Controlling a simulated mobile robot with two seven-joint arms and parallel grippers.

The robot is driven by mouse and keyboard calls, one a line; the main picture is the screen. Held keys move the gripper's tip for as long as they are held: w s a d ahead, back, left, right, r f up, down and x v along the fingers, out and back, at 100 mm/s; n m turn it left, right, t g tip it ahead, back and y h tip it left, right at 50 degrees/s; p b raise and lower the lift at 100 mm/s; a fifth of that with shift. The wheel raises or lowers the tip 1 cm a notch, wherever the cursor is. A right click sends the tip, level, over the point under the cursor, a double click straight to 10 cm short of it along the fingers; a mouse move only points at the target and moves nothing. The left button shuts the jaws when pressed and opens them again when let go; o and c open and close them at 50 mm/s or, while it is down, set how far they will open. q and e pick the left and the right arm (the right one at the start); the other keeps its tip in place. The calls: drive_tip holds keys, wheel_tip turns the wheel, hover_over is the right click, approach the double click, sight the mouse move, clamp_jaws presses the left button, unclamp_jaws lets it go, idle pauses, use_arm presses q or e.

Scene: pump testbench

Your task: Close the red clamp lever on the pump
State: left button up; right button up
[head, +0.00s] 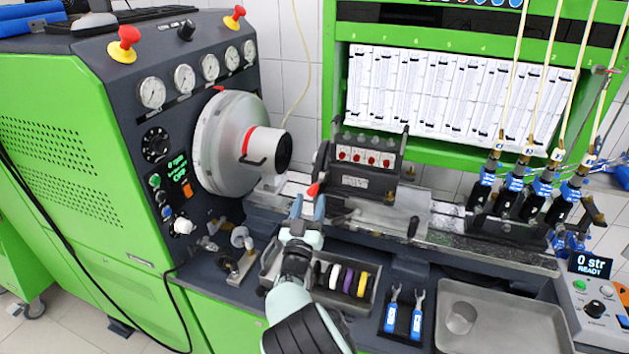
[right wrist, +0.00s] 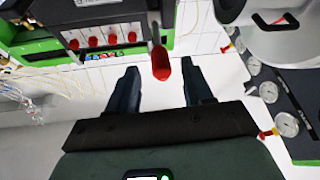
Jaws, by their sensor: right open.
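The pump (head: 355,181) is a dark block with a row of red caps, on the bench rail in the middle of the head view. The red clamp lever (head: 313,189) shows as a red tip at its left end. My right gripper (head: 308,207) is just below the lever tip in the head view, open and empty. In the right wrist view the red lever tip (right wrist: 161,66) appears between the two spread fingers (right wrist: 160,75), near fingertip level. I cannot tell whether it touches either finger. My left gripper is not in view.
A large grey drum (head: 225,140) stands left of the pump. Blue injectors (head: 515,184) with hoses stand on the right. A tray with coloured rings (head: 348,281), blue-handled tools (head: 404,313) and a metal tray (head: 520,325) lie in front.

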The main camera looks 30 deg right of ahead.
sight(314, 185)
drive_tip(key=p+x, duration=0.1)
drive_tip(key=x, duration=0.4)
drive_tip(key=shift+a+r, duration=0.1)
drive_tip(key=shift+a, duration=0.05)
drive_tip(key=shift+w+d+r+p, duration=0.1)
drive_tip(key=shift+w+d+p, duration=0.2)
drive_tip(key=shift+w+d, duration=0.1)
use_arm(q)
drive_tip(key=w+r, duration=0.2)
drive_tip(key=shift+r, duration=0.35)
